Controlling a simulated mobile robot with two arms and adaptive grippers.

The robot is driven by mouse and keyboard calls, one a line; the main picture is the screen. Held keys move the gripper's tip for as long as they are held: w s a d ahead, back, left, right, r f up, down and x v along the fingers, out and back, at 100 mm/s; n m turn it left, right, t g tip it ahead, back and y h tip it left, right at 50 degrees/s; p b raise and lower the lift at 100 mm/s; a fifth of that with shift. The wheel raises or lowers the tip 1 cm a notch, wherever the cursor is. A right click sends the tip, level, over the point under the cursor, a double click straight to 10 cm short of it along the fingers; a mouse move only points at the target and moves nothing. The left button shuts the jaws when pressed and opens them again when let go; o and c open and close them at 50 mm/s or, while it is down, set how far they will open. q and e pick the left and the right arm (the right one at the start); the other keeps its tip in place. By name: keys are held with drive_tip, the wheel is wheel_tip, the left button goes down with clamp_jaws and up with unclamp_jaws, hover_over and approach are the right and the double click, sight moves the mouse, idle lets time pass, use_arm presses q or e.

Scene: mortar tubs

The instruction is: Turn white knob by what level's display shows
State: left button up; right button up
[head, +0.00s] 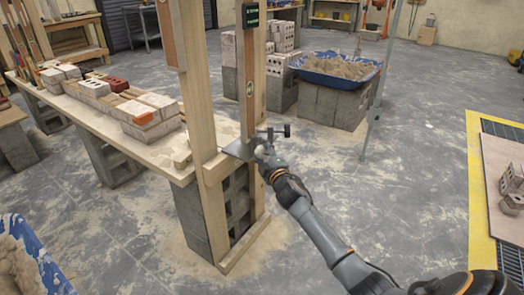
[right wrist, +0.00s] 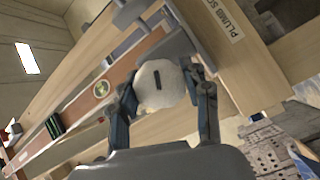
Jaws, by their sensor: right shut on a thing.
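The white knob (right wrist: 158,84) is round with a dark slot mark and sits between the fingers of my right gripper (right wrist: 166,100), which is shut on it. In the right wrist view the level (right wrist: 85,105) runs diagonally behind the knob. My left gripper is not in view.
A plank table (head: 150,165) with bricks stands left of the frame. Concrete blocks (head: 212,215) stand at the frame's base. A blue mortar tub (head: 335,72) rests on blocks behind, and another (head: 30,260) is at lower left. A thin grey pole (head: 382,75) stands to the right.

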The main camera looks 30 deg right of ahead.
drive_tip(key=shift+m, duration=0.3)
drive_tip(key=o, duration=1.2)
drive_tip(key=shift+c, duration=0.2)
drive_tip(key=v, duration=1.2)
